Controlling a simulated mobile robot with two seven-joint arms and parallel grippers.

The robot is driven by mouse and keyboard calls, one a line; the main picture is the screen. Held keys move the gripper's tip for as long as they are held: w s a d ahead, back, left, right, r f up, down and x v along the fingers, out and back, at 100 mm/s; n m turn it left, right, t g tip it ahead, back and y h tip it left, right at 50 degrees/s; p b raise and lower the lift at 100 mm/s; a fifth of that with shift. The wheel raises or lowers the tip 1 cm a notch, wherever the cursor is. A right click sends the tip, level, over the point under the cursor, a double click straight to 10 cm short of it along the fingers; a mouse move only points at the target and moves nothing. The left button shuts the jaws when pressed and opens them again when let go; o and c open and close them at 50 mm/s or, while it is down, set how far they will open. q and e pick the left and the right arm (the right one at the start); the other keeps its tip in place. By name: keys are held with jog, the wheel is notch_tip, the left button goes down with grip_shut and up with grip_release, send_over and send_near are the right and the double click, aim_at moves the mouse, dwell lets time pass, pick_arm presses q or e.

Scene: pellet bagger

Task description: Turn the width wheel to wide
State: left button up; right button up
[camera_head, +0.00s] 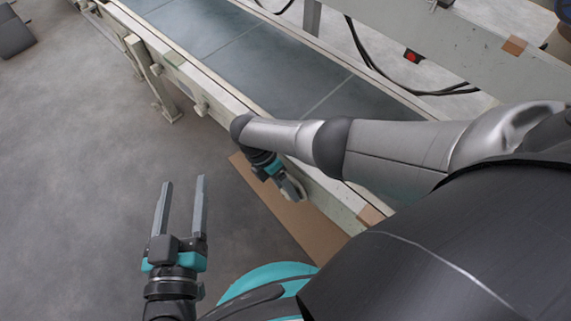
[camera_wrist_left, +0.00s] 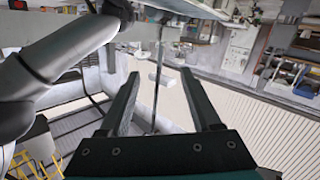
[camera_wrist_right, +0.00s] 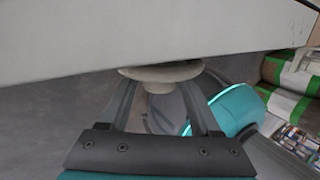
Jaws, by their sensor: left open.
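The width wheel (camera_wrist_right: 190,69) is a pale, round handwheel with a hub, on the side of the conveyor frame. My left gripper (camera_head: 184,179) is open and empty above the floor, left of the wheel. No wide or narrow marking is readable.
The conveyor belt (camera_head: 220,45) runs diagonally behind the wheel, inside a pale frame (camera_head: 203,107) with knobs and legs. A brown cardboard-coloured strip (camera_head: 270,196) lies along its near side. A red button (camera_head: 411,57) is on the far side.

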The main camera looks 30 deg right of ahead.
jog(key=shift+w+r, duration=0.1)
jog(key=shift+r, duration=0.05)
jog(key=shift+p+v, duration=0.5)
jog(key=shift+v, duration=0.45)
pick_arm(q)
jog(key=s+a+f+g+y+p, duration=0.2)
jog(key=a+f+g+y+p, duration=0.1)
jog(key=a+g, duration=0.5)
jog(key=shift+s+a+g+y+p, duration=0.25)
jog(key=shift+g+y+p, duration=0.15)
jog(key=shift+y+p, duration=0.25)
pick_arm(e)
jog(key=v, duration=1.3)
pick_arm(q)
jog(key=shift+s, duration=0.1)
pick_arm(e)
jog(key=shift+a, duration=0.1)
